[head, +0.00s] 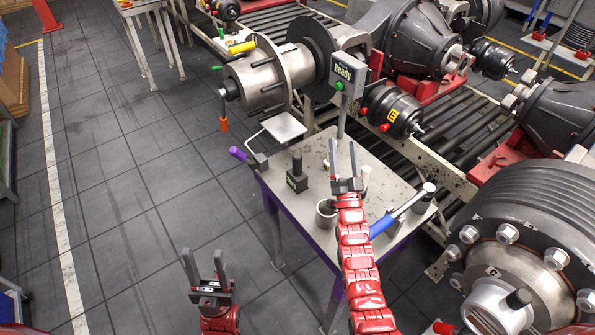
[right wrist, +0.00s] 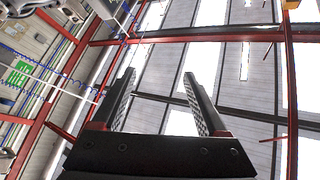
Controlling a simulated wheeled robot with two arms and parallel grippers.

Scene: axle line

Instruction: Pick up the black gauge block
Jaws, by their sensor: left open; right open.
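The black gauge block (head: 297,182) stands upright on the small grey table (head: 318,230), near its left edge. It has a square base and a narrower post on top. My left gripper (head: 205,252) is open and empty, in front of and to the left of the table over the floor. My right gripper (head: 343,143) is open and empty. It appears over the table, right of the block, with its fingers pointing up. In the right wrist view its two fingers (right wrist: 159,75) are apart with only the ceiling behind. My right arm hides part of the table.
A purple handle (head: 238,153) sticks out left. Heavy axle parts (head: 520,230) fill the right; the floor at left is clear.

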